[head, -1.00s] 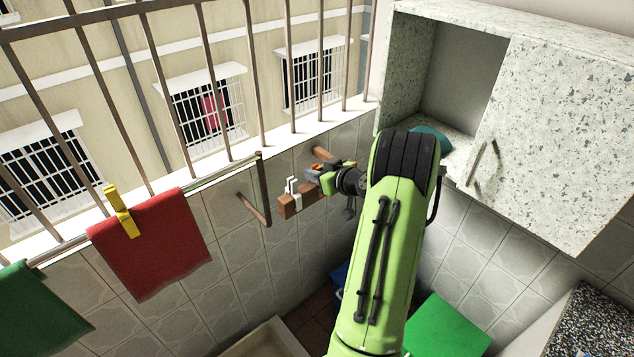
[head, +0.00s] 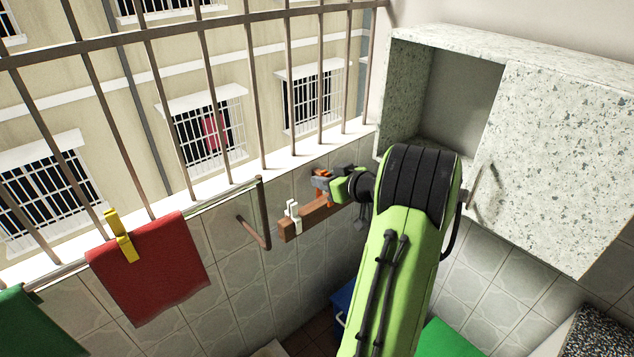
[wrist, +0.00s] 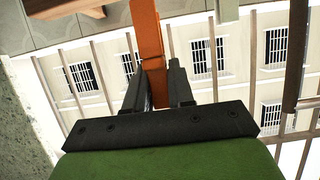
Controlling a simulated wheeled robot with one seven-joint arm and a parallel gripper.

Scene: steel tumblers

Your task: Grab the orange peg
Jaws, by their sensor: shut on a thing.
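The orange peg (wrist: 147,40) is between the fingers of my gripper (wrist: 158,85) in the wrist view. It runs up from the fingertips toward the top edge of that picture. In the head view my gripper (head: 322,180) is at the wooden rail on the tiled wall, and small orange parts of the peg (head: 317,196) show at the fingers. My gripper is shut on the peg. Whether the peg still touches the rail I cannot tell.
A white peg (head: 295,214) sits on the wooden rail (head: 300,222). A red cloth (head: 150,270) with a yellow peg (head: 121,236) hangs on a bar at left. A speckled cabinet (head: 560,140) stands at right. Window bars run behind.

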